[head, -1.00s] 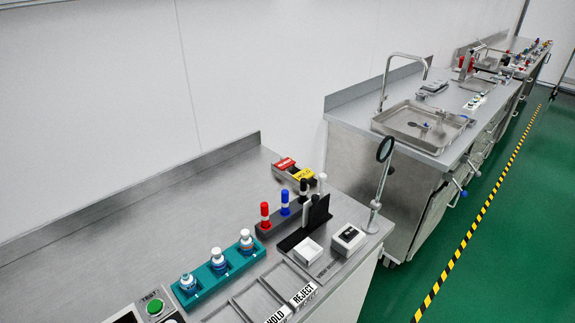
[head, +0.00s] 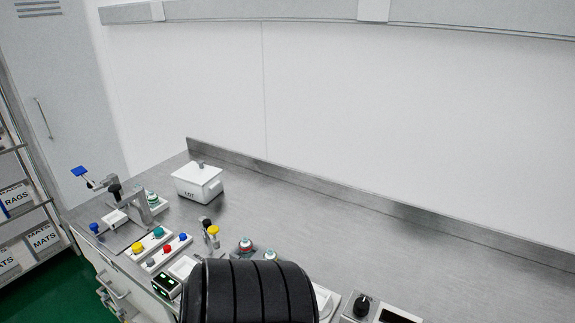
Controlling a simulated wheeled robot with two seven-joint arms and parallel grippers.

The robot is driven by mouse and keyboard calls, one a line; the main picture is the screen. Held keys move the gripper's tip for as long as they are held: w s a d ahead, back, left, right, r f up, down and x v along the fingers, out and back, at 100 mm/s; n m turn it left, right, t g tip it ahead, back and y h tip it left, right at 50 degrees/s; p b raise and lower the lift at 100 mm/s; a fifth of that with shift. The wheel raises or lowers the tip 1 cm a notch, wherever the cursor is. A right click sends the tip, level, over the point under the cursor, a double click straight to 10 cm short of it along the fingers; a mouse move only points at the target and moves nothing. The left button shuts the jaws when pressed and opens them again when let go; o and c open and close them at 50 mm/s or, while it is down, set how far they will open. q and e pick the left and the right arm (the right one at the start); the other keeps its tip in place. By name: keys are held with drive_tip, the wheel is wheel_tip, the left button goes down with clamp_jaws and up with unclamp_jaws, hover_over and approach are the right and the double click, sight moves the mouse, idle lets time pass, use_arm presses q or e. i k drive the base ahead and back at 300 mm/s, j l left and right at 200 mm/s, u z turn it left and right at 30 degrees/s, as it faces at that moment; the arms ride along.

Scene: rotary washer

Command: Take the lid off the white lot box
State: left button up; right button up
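The white lot box (head: 196,186) stands on the steel worktop near its back left corner, with "LOT" printed on its front. Its white lid (head: 205,171) is on the box, with a small grey knob on top. A black ribbed part of my own body fills the bottom middle of the head view, well in front and to the right of the box. Neither gripper shows.
Left of the box is a metal fixture with a blue paddle (head: 79,172). In front are white trays with coloured knobs (head: 138,247) and several small bottles (head: 246,245). The steel worktop (head: 330,225) right of the box is clear. Shelves (head: 30,215) stand at far left.

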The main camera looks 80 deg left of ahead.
sight(199, 174)
drive_tip(key=k+u, duration=0.3)
drive_tip(key=k+j+u, duration=0.15)
drive_tip(key=u, duration=0.15)
drive_tip(key=k+u, duration=0.1)
drive_tip(key=u, duration=1.8)
drive_tip(key=i+l+u, duration=0.35)
drive_tip(key=l+u, duration=0.15)
drive_tip(key=j+z, duration=0.1)
drive_tip(key=z, duration=0.3)
drive_tip(key=j+z, duration=0.15)
drive_tip(key=z, duration=0.2)
drive_tip(key=i+j+z, duration=0.1)
drive_tip(key=z, duration=0.3)
drive_tip(key=j+z, duration=0.15)
drive_tip(key=z, duration=0.2)
